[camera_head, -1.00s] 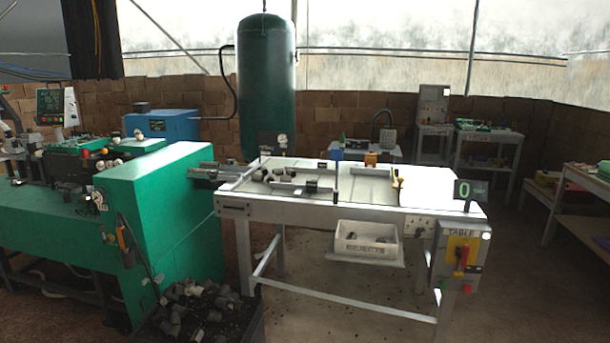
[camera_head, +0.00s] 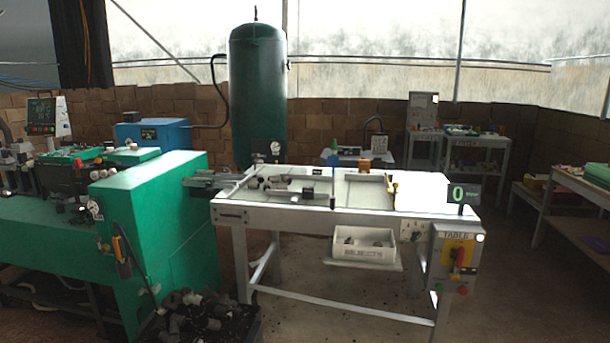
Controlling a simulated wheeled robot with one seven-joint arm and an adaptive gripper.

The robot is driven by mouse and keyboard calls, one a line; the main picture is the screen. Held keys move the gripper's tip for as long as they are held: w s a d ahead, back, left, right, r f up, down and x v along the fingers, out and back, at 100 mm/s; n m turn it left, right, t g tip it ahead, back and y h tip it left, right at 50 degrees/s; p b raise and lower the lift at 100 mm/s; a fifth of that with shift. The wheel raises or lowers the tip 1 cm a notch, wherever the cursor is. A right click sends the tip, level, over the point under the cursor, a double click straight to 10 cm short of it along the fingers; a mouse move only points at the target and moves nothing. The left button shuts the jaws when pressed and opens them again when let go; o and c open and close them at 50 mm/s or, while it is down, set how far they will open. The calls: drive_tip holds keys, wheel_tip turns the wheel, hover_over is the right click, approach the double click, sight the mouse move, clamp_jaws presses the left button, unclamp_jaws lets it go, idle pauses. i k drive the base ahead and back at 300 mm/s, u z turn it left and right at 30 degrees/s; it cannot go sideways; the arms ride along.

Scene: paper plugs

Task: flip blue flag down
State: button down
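A small blue piece (camera_head: 333,160), which looks like the blue flag, shows upright around the back edge of the white-framed table (camera_head: 300,215). It is too small to tell its exact shape or how it is mounted. A thin dark upright with blue on it shows below it over the tabletop; I cannot tell whether the two are joined. An orange-brown block (camera_head: 366,165) is to its right. My gripper is not in view.
Dark and grey plugs lie on the table's left part. A white rejects bin (camera_head: 364,253) hangs at its front, with a switch box (camera_head: 457,262) at the right. A green machine (camera_head: 150,220) and a crate of plugs stand left. Floor at the right is clear.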

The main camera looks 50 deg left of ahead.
sight(333, 162)
drive_tip(key=u, duration=1.7)
drive_tip(key=i, duration=0.2)
drive_tip(key=u, duration=0.05)
